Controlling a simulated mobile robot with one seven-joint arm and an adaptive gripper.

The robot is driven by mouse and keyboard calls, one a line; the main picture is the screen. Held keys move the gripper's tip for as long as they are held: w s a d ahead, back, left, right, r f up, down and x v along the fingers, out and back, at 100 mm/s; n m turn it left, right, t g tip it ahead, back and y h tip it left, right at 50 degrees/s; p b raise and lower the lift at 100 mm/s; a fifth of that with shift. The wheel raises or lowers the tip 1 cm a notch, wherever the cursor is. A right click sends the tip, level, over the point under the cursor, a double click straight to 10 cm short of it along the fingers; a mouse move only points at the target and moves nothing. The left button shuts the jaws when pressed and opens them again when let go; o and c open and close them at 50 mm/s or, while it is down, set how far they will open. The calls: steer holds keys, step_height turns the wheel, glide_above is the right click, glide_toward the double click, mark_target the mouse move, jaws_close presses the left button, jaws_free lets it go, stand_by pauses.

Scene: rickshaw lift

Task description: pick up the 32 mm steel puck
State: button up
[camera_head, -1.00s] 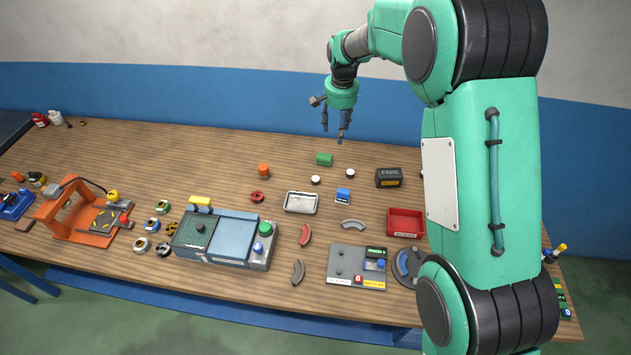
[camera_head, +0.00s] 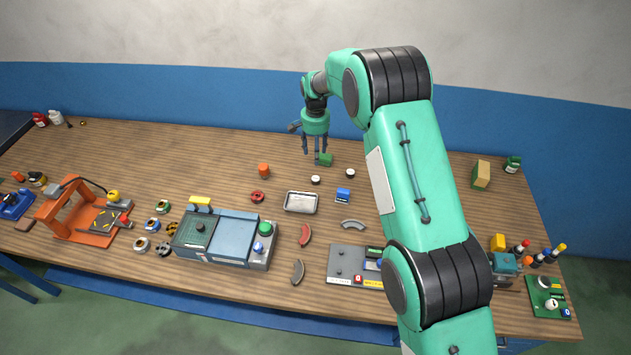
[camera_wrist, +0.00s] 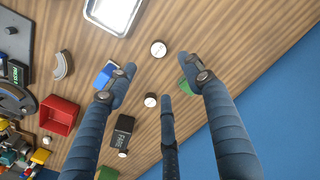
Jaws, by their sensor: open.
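Two small round pucks with pale tops and dark sides stand on the wooden bench. The left puck (camera_head: 315,180) is just behind the metal tray, and the right puck (camera_head: 350,173) is behind the blue box. The wrist view shows the left puck (camera_wrist: 158,48) and the right puck (camera_wrist: 151,100). I cannot read their markings or tell which is 32 mm. My gripper (camera_head: 316,160) points down above the back of the bench, open and empty. In the wrist view its fingers (camera_wrist: 158,70) are spread, with the left puck framed beyond the upper tips.
A green block (camera_head: 326,160) lies close by the fingers, partly covered in the wrist view. A metal tray (camera_head: 301,202) and a blue box (camera_head: 343,195) are in front. A red bin (camera_wrist: 60,115) and black box (camera_wrist: 122,130) show in the wrist view.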

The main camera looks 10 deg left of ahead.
steer(key=shift+f, duration=0.15)
glide_above(315, 178)
step_height(315, 178, down, 8)
steer(key=shift+w+d+f, duration=0.1)
steer(key=shift+f, duration=0.1)
stand_by(0.3)
steer(key=shift+f, duration=2.6)
steer(key=shift+s, duration=0.2)
steer(key=shift+c, duration=0.5)
jaws_close()
